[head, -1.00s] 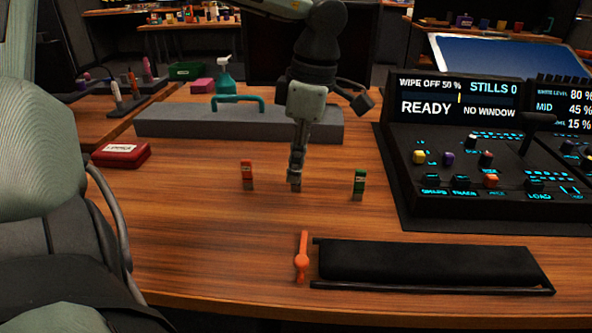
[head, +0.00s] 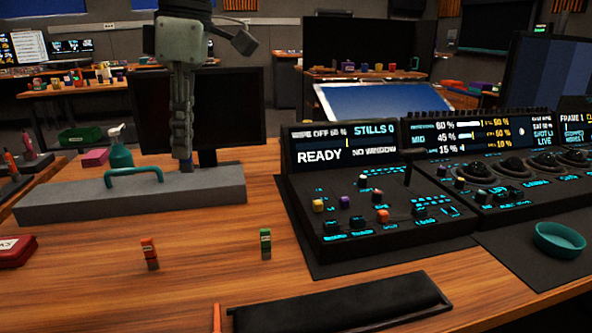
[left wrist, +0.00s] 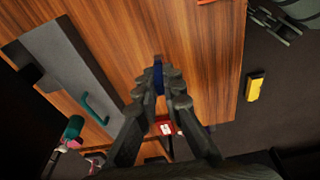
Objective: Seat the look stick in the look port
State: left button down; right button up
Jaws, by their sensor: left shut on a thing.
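My left gripper (head: 183,158) hangs raised over the table, in front of the grey block with the teal handle, fingers pointing down. In the left wrist view, its fingers (left wrist: 158,80) are shut on a small blue stick (left wrist: 158,62), only partly visible between the tips. The stick cannot be made out in the head view. An orange stick (head: 149,252) and a green stick (head: 265,243) stand upright on the table, apart from the gripper. The black control panel (head: 330,190) is at the centre right. I cannot tell which opening is the look port.
The long grey block (head: 60,205) with a teal handle lies behind the sticks. A black padded rest (head: 340,302) lies at the front. A teal bowl (head: 559,240) sits right, a red case (head: 15,250) left. The table between the sticks and panel is clear.

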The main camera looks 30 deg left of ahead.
aim_at(446, 220)
jog(key=i+l, duration=0.2)
jog(key=l, duration=0.15)
jog(key=i+l+u, duration=0.1)
jog(key=l, duration=0.3)
jog(key=i+l, duration=0.3)
jog(key=i+l+u, duration=0.15)
jog(key=l, duration=0.3)
jog(key=i+l, duration=0.2)
jog(key=l, duration=0.2)
